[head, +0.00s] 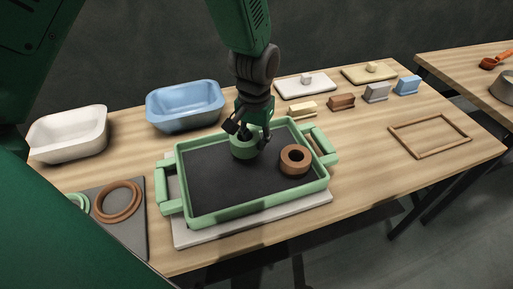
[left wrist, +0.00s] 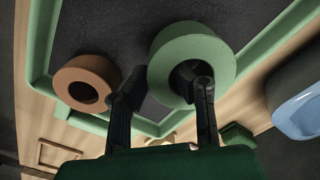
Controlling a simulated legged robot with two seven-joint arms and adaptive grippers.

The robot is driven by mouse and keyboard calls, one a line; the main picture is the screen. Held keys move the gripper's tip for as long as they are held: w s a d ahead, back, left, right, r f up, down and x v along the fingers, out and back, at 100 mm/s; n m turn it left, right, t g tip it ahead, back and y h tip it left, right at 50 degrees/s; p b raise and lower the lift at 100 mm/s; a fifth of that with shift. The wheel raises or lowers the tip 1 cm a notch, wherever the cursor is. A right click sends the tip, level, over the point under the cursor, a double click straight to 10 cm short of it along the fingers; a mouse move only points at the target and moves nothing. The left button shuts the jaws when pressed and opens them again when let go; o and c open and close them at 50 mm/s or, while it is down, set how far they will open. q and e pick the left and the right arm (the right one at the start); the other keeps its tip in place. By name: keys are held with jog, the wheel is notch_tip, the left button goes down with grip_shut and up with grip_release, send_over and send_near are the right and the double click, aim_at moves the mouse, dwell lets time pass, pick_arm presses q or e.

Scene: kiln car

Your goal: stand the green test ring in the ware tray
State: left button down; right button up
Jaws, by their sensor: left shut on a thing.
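The green test ring (head: 243,149) is a thick, short ring inside the outline of the green ware tray (head: 257,206), towards its back wall. My left gripper (head: 244,131) comes down from above and is shut on the ring's wall. In the left wrist view my left gripper (left wrist: 165,85) has one finger in the hole of the green ring (left wrist: 222,58) and the other outside it. I cannot tell whether the ring touches the tray's dark floor. A brown ring (head: 296,170) stands in the tray at the right. My right gripper is not in view.
The tray sits on a pale slab (head: 190,238). A white basin (head: 68,150) and a blue basin (head: 185,125) stand behind left. Flat brown and green rings lie on a grey board (head: 130,225) at the left. Small blocks and lidded slabs stand at the back right, near a wooden frame (head: 430,154).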

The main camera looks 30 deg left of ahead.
pick_arm(q)
jog(key=f, duration=0.2)
jog(key=shift+s+a+f, duration=0.15)
jog(key=shift+a+f, duration=0.4)
jog(key=shift+a, duration=0.1)
jog(key=c, duration=1.4)
grip_release()
jog(key=shift+d, duration=0.45)
jog(key=shift+r, duration=0.3)
notch_tip(320, 180, up, 12)
jog(key=shift+f+p, duration=0.2)
jog(key=shift+p, duration=0.25)
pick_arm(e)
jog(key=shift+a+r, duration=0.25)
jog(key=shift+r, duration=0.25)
pick_arm(q)
jog(key=shift+a, duration=0.3)
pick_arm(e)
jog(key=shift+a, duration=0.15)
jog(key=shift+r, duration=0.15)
